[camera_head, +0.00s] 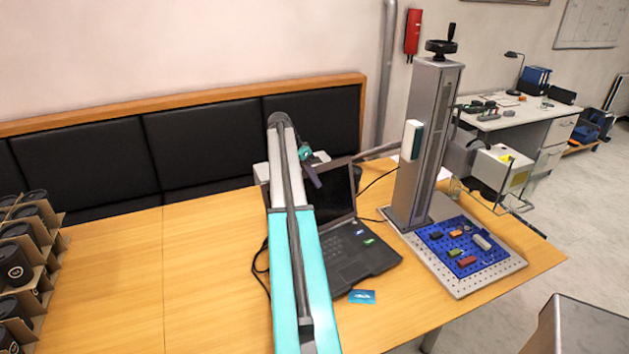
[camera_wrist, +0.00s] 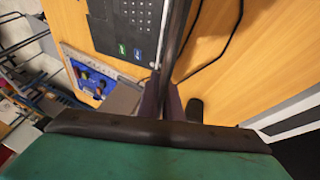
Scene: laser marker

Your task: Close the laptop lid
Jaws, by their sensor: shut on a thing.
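The black laptop (camera_head: 368,262) stands open on the wooden table, its keyboard side facing the front right. Its lid (camera_head: 340,195) is raised, and my arm covers part of it. My gripper (camera_head: 315,180) is at the lid's upper left part. In the wrist view, the lid (camera_wrist: 176,40) shows nearly edge-on as a dark strip running down between the purple fingers of my gripper (camera_wrist: 163,82). The gripper is shut on the lid. The keyboard base (camera_wrist: 122,28) lies to the left of the lid there. The exact contact is partly hidden.
A tall grey laser-marker column (camera_head: 428,145) stands right of the laptop, with a blue mat (camera_head: 435,238) of small parts on its perforated plate. A blue card (camera_head: 362,297) lies in front. Cables run beside the laptop. Boxed black cups (camera_head: 20,262) stand far left; the left table is clear.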

